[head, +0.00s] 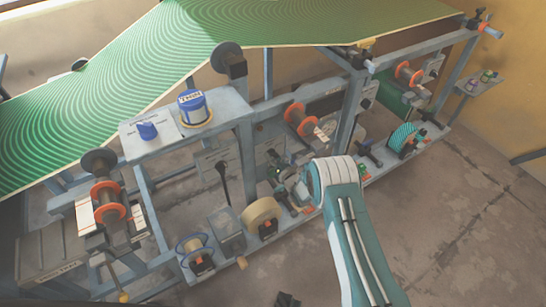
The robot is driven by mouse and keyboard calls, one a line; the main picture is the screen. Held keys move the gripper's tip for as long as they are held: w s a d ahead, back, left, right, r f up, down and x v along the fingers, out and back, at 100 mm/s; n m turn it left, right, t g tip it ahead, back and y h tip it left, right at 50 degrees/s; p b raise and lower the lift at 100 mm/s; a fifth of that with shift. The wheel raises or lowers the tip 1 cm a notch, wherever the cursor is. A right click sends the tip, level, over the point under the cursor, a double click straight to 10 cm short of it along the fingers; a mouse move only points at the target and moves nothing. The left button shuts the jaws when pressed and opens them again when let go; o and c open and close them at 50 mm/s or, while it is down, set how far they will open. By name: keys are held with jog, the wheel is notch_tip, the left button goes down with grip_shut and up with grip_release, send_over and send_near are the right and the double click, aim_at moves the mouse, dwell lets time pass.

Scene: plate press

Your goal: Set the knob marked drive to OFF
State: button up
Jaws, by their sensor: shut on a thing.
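My gripper (287,184) is at the end of my teal and white arm, in the middle of the head view. It is low against the near side of the grey machine frame (245,150). It is shut on a small machine part there, which the gripper and wrist mostly hide. I cannot tell whether this part is the drive knob, and I cannot read its setting. A blue knob (147,130) stands on a light panel at the left, apart from my gripper. The print beside it is too small to read.
A tan roll (261,214) and a blue-rimmed spool (195,252) are left of my arm. A teal striped roll (404,137) is at the right. Green patterned sheet (215,35) runs overhead. The floor at right is clear.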

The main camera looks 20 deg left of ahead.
jog(key=shift+s+f+n, duration=0.25)
jog(key=shift+f+n, duration=0.2)
jog(key=shift+n, duration=0.05)
jog(key=o, duration=1.1)
jog(key=shift+o, duration=0.2)
jog(key=shift+w+r, duration=0.1)
jog(key=shift+r, duration=0.05)
jog(key=shift+r, duration=0.1)
jog(key=v, duration=1.2)
